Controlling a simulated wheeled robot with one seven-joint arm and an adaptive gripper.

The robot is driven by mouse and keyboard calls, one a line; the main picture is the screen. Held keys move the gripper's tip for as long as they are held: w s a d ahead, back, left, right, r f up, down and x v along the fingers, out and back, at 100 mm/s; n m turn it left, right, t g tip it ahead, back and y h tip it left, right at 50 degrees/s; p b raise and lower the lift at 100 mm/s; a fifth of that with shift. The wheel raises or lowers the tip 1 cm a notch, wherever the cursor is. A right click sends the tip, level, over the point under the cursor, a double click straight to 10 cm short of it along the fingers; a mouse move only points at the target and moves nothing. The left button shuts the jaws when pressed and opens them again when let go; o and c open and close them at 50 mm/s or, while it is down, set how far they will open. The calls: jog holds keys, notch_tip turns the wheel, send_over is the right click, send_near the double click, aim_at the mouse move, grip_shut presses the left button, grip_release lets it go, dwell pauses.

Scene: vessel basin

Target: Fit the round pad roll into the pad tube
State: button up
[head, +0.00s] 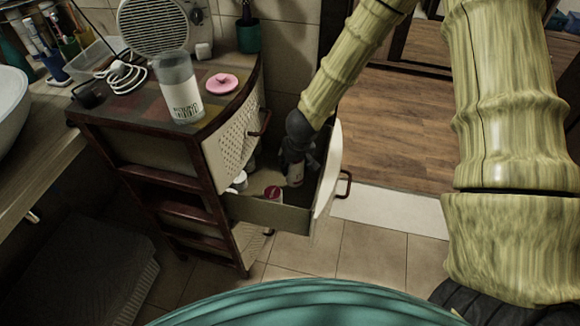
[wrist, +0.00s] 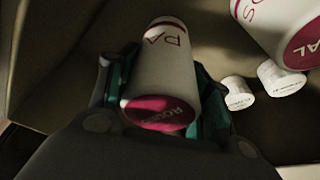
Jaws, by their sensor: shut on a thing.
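A white cylindrical pad roll with a pink printed end (wrist: 158,68) is between my gripper's fingers (wrist: 160,100) in the wrist view. Its lower end also shows in the head view (head: 296,177). My gripper (head: 297,155) is shut on it, reaching down into the open drawer. I cannot tell whether the roll touches the drawer floor. The pad tube (head: 180,85), see-through with dark lettering low on its side, stands upright on the cabinet top. A pink lid with a knob (head: 222,83) lies right of the tube, apart from it.
The open drawer (head: 268,213) also holds a larger white and pink container (wrist: 270,30) and two small white bottles (wrist: 238,95) beside my gripper. A fan heater (head: 152,22), a white cable (head: 122,75) and a green cup (head: 248,36) stand around the tube.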

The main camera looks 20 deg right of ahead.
notch_tip(320, 180, up, 11)
jog(key=p, duration=0.3)
jog(key=shift+r, duration=0.1)
